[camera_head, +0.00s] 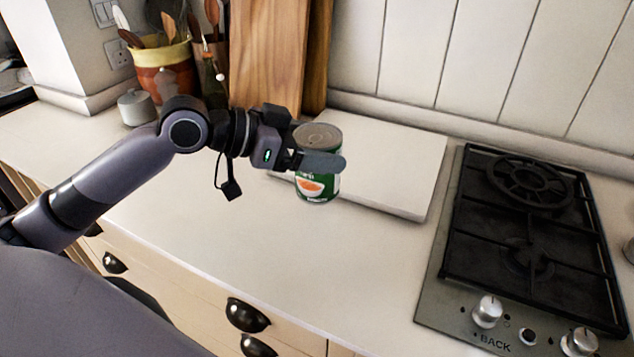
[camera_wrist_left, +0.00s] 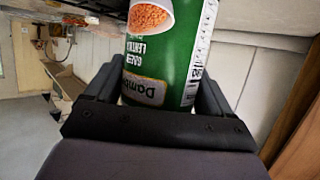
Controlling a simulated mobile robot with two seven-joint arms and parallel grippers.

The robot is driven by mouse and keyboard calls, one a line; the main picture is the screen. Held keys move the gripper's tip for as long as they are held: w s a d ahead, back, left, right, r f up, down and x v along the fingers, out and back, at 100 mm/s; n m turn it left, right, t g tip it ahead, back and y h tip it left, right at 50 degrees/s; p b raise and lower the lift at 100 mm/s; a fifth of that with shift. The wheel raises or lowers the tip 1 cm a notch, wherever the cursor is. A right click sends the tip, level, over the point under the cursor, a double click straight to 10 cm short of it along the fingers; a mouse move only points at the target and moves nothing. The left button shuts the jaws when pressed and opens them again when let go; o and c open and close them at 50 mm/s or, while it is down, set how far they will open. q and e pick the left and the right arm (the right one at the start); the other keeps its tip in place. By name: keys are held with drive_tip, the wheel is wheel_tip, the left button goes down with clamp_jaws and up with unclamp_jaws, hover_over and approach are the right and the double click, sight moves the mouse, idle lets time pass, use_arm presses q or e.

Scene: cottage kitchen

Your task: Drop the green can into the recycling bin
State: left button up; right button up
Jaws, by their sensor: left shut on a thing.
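The green can (camera_head: 317,187) has a grey metal lid and a label with an orange picture of food. It is upright on or just above the counter, in front of the white board; I cannot tell whether it touches the counter. My left gripper (camera_head: 318,161) reaches in from the left and is shut on the can. In the left wrist view the can (camera_wrist_left: 160,55) fills the space between the two fingers, its label upside down. My right gripper is not in view. I see no recycling bin in the head view, and cannot make one out in the left wrist view.
A white board (camera_head: 385,170) lies behind the can. A black gas hob (camera_head: 530,230) is to the right. A utensil pot (camera_head: 165,75), a small white jar (camera_head: 136,107) and wooden boards (camera_head: 268,55) stand at the back left. The front counter (camera_head: 265,250) is clear.

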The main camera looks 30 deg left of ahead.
sight(317, 182)
use_arm(q)
drive_tip(key=shift+f, duration=3.45)
drive_tip(key=shift+f, duration=0.15)
drive_tip(key=o, duration=0.9)
